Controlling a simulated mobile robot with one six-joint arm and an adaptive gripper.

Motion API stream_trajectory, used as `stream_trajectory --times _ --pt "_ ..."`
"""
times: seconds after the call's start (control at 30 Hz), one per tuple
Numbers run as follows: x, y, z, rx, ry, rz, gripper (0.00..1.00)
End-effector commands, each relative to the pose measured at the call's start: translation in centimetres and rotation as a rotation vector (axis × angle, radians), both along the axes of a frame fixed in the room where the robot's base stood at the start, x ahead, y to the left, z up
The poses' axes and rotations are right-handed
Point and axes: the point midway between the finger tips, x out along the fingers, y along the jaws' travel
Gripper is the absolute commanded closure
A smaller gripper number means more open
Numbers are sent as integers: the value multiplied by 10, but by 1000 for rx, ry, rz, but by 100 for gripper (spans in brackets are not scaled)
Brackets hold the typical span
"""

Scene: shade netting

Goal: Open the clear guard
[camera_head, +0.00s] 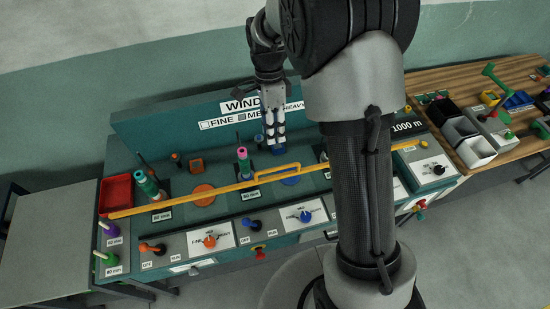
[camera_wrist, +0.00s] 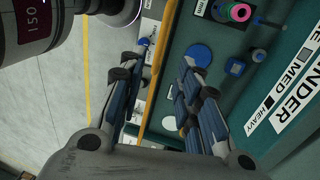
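The clear guard shows mainly as a long yellow bar (camera_head: 215,191) along the front of the winder bench, with a raised yellow handle (camera_head: 278,171) near its middle. Its clear pane is hard to make out, so I cannot tell its exact angle. My gripper (camera_head: 276,149) points down over the bench, behind the handle in the head view. In the wrist view my gripper (camera_wrist: 166,56) is open, its fingers apart. The yellow bar (camera_wrist: 157,72) passes through the gap between them in the picture. I see no clear contact with it. My arm hides the bar's right part.
The bench (camera_head: 120,160) carries spools, orange and blue discs, and a front panel of coloured knobs (camera_head: 209,241). A red tray (camera_head: 117,194) sits at its left end. A wooden table (camera_head: 450,83) with bins stands right. A grey table (camera_head: 45,235) stands left.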

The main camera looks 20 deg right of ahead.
Motion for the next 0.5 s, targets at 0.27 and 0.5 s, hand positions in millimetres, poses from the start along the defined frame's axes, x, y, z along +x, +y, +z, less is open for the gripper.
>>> stream_trajectory --times 0.27,0.5 --pt "-13 0 -63 0 5 1 69" --pt "-22 0 -108 0 2 2 69"
